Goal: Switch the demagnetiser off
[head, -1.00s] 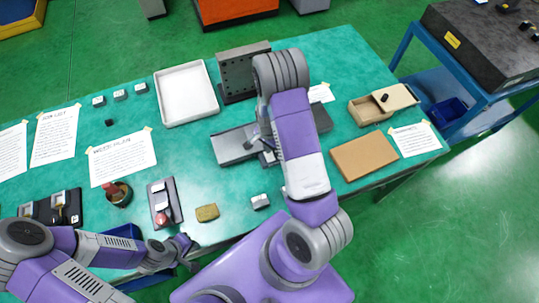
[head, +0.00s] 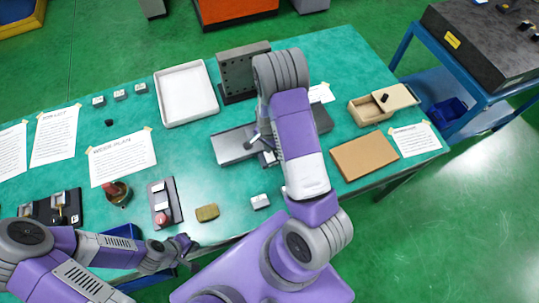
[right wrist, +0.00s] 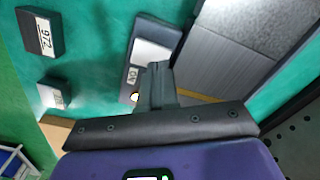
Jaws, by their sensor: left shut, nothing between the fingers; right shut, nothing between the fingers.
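The demagnetiser seems to be the grey unit with a silvery plate (head: 236,146) in the middle of the bench, partly hidden under my right arm. The right wrist view shows a broad metal plate (right wrist: 240,62) and, beside it, a grey-blue box with a white panel (right wrist: 150,52), a small lettered tag and a small bright spot. My right gripper (right wrist: 155,72) is shut and empty, its fingertips over this box; contact cannot be told. In the head view its tips (head: 264,146) are mostly hidden. My left gripper (head: 188,243) is shut and empty at the bench's front edge.
A white tray (head: 163,117) and a dark holed block (head: 223,92) stand behind the unit. A brown board (head: 364,157) and open wooden box (head: 366,112) lie to the right. Small dark blocks (right wrist: 40,32) lie left in the wrist view. A tan block (head: 207,213) lies near the front.

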